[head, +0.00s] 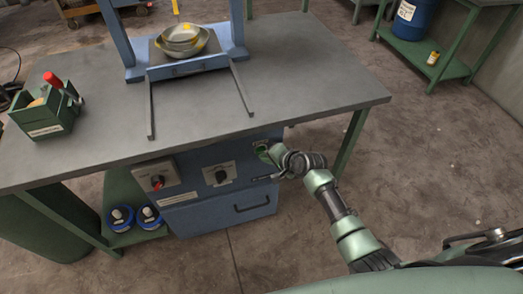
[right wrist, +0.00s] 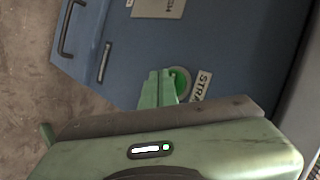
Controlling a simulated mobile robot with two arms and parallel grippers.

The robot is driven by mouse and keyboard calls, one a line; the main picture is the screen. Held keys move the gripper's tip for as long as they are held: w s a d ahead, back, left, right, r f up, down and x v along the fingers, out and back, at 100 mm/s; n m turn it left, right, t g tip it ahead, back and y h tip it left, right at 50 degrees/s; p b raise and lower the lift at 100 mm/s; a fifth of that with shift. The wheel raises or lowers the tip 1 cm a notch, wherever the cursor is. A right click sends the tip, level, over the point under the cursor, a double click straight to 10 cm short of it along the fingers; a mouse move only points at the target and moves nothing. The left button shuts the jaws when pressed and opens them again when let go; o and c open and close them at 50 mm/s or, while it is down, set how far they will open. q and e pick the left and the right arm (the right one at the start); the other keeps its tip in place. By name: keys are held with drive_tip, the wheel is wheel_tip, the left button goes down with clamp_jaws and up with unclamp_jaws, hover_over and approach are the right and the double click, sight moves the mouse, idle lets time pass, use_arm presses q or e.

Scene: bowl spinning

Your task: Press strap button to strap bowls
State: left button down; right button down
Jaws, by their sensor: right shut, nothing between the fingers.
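The green round strap button (right wrist: 182,78) is on the blue front panel (right wrist: 215,35), beside a white label (right wrist: 200,86) that reads "STRA", the rest cut off. My right gripper (right wrist: 159,76) is shut and empty, with its fingertips at the button and overlapping part of it in the right wrist view. Whether they touch it, I cannot tell. In the head view my right gripper (head: 264,152) is at the right end of the panel, under the table top. The stacked metal bowls (head: 183,42) sit on a plate inside the blue frame (head: 238,54). My left gripper is out of view.
The grey table (head: 300,75) is mostly clear on the right. A box with a red button (head: 157,182) and a black knob switch (head: 221,176) are on the front, left of my right gripper. A green bin (head: 45,115) stands at the table's left.

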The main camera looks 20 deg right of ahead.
drive_tip(key=shift+s, duration=0.4)
drive_tip(key=s+p, duration=0.3)
drive_tip(key=s, duration=0.2)
drive_tip(key=shift+d+p, duration=0.1)
drive_tip(key=shift+p, duration=0.25)
idle(0.7)
drive_tip(key=s+d+f+n+g+h, duration=0.2)
drive_tip(key=s+f+n, duration=0.1)
drive_tip(key=s+f, duration=0.95)
drive_tip(key=s+d+f+n+g, duration=0.1)
drive_tip(key=s+f+n+g, duration=0.1)
drive_tip(key=s+f, duration=0.4)
drive_tip(key=s+d+f+n+g+h, duration=0.1)
drive_tip(key=s+f+n, duration=0.3)
drive_tip(key=s, duration=1.2)
drive_tip(key=s+d+f+n+g+h, duration=0.1)
drive_tip(key=s+f+n+g, duration=0.1)
drive_tip(key=s+f+n, duration=0.2)
drive_tip(key=s+f, duration=0.3)
drive_tip(key=s, duration=0.5)
drive_tip(key=shift+d+f+g, duration=0.35)
drive_tip(key=shift+d+g, duration=0.05)
